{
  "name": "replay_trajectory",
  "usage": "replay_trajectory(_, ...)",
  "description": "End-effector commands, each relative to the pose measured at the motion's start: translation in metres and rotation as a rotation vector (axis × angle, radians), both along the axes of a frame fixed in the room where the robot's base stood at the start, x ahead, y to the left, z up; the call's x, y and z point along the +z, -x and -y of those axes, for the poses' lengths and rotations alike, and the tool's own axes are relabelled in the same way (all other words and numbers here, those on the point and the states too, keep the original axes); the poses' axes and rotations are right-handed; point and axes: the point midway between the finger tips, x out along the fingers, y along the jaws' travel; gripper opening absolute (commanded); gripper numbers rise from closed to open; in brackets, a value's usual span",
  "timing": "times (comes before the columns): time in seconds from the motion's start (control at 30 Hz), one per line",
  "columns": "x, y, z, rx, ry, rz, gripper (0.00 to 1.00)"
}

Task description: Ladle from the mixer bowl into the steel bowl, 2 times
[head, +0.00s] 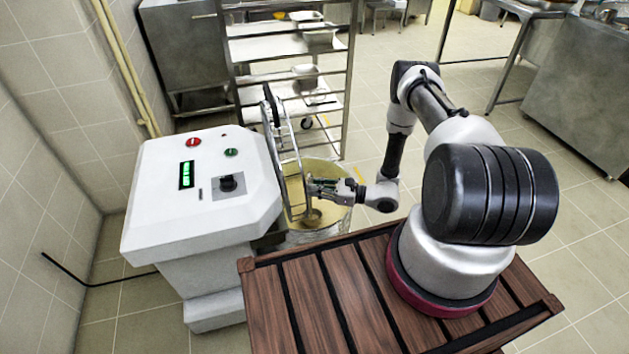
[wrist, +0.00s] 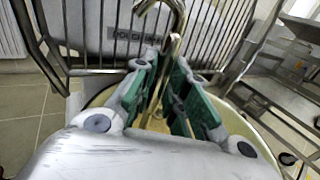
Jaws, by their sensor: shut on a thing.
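The mixer bowl (head: 343,172) stands beside the white mixer (head: 205,185) and holds a pale yellow mass. A wire guard (head: 288,160) stands upright over its left side. My gripper (head: 314,187) is over the bowl, close to the guard. In the wrist view my gripper (wrist: 165,80) is shut on the metal handle of the ladle (wrist: 173,45), whose hooked end rises above the fingers. The ladle's bowl end is not clear; a small round shape low in the mixer bowl may be it. I cannot make out the steel bowl for certain.
A wheeled rack (head: 290,48) with steel pans (head: 305,80) stands behind the mixer bowl. A slatted wooden top (head: 310,300) lies under my arm base. Steel counters (head: 585,85) stand at the right. Tiled floor between is clear.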

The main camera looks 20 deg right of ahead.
Motion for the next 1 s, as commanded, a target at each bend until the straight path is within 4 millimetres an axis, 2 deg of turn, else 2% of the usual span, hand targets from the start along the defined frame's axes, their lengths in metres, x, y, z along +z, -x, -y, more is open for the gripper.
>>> replay_trajectory(0.3,-0.036,0.000,0.000,0.000,0.000,0.000,0.00)
replay_trajectory(0.5,-0.052,0.000,0.000,0.000,0.000,0.001,0.00)
replay_trajectory(0.7,-0.059,0.000,0.000,0.000,-0.001,0.000,0.00)
replay_trajectory(1.0,-0.060,0.000,0.000,0.000,0.000,0.001,0.00)
